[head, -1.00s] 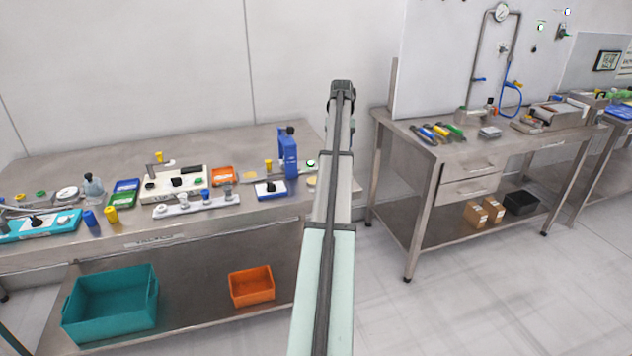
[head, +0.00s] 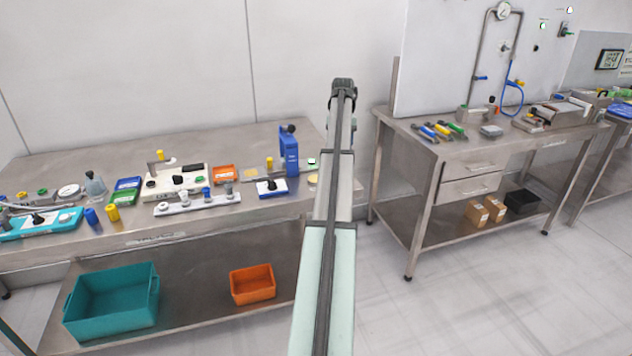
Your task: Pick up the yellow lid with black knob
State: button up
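I cannot clearly make out a yellow lid with a black knob. A flat yellow disc (head: 312,180) lies on the left steel bench beside my arm, which may cover part of it; no knob shows on it. Another pale yellow disc (head: 250,174) lies left of the blue upright device (head: 289,152). Small yellow upright pieces stand at the front left (head: 113,212), beside the blue device (head: 269,164) and on the white fixture (head: 160,155). My arm rises through the middle of the view, and its fingers do not show.
The left bench (head: 230,144) holds a crowded row of fixtures along its front, with bare steel behind. A teal crate (head: 112,300) and an orange bin (head: 252,284) sit on its lower shelf. A second bench (head: 468,150) with tools stands right of my arm.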

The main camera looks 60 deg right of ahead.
dwell(0.3)
jog(key=o, duration=0.7)
jog(key=shift+c, duration=0.2)
jog(key=w+d+r+n, duration=0.2)
jog(key=w+d+n, duration=0.45)
jog(key=n, duration=0.75)
jog(key=f+n, duration=0.2)
jog(key=n, duration=0.1)
jog(key=f+n, duration=0.5)
jog(key=f, duration=0.1)
jog(key=shift+s+d+f+n, duration=0.15)
jog(key=shift+d+f+n, duration=0.1)
jog(key=shift+d+n, duration=0.15)
jog(key=shift+d+f, duration=0.15)
jog(key=shift+f, duration=2.75)
